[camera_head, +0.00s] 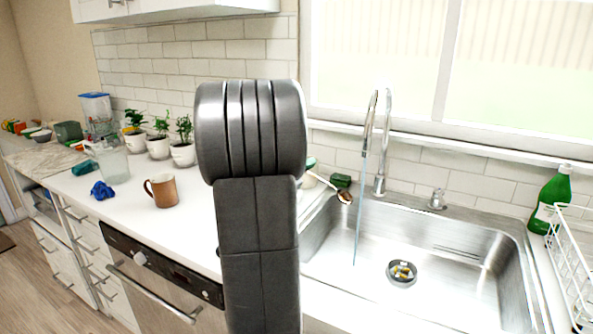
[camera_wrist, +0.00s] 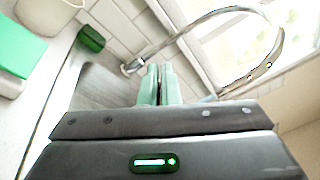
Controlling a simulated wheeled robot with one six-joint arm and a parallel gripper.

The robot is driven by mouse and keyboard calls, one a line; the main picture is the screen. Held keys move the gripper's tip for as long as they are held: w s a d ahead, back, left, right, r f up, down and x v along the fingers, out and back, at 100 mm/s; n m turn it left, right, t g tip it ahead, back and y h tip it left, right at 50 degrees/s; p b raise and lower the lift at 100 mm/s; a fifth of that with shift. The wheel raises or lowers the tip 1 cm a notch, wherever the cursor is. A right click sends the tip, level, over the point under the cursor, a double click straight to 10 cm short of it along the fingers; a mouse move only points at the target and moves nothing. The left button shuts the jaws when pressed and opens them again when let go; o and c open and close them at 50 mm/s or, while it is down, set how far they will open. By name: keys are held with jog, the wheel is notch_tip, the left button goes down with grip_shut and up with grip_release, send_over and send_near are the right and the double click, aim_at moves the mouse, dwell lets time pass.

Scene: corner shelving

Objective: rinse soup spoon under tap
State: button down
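The soup spoon (camera_head: 344,197) sticks out to the right from behind my arm, its bowl brownish, over the sink's left rim. Its handle runs back toward my gripper, which my arm hides in the head view. In the wrist view the pale green fingers of my gripper (camera_wrist: 160,87) are close together around the handle end; the bowl is not clear there. The tap (camera_head: 380,150) has a curved chrome spout, and it also arches in the wrist view (camera_wrist: 205,15). A thin water stream (camera_head: 359,215) falls into the sink (camera_head: 460,240), to the right of the spoon and apart from it.
A dark green sponge (camera_head: 341,181) lies behind the sink's left edge. A green bottle (camera_head: 551,200) and a white dish rack (camera_head: 572,255) stand at the right. Bits lie in the drain (camera_head: 402,272). A brown mug (camera_head: 162,190) and potted plants (camera_head: 158,147) stand on the left counter.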

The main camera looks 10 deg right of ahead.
jog(key=w+d+f+b, duration=0.1)
jog(key=w+d, duration=0.1)
jog(key=d, duration=0.3)
jog(key=shift+w+d, duration=0.15)
jog(key=shift+d, duration=0.1)
jog(key=shift+f, duration=0.1)
dwell(0.6)
jog(key=shift+s+d+b, duration=0.25)
jog(key=shift+s+b, duration=0.05)
jog(key=shift+s, duration=0.3)
jog(key=shift+s+a+p, duration=0.3)
jog(key=shift+s+a, duration=0.2)
jog(key=shift+a, duration=0.75)
jog(key=shift+s+a+p, duration=0.25)
jog(key=shift+s+a, duration=0.25)
jog(key=shift+a, duration=0.75)
jog(key=shift+s+a+p, duration=0.3)
jog(key=shift+s+a, duration=0.2)
jog(key=shift+a, duration=0.75)
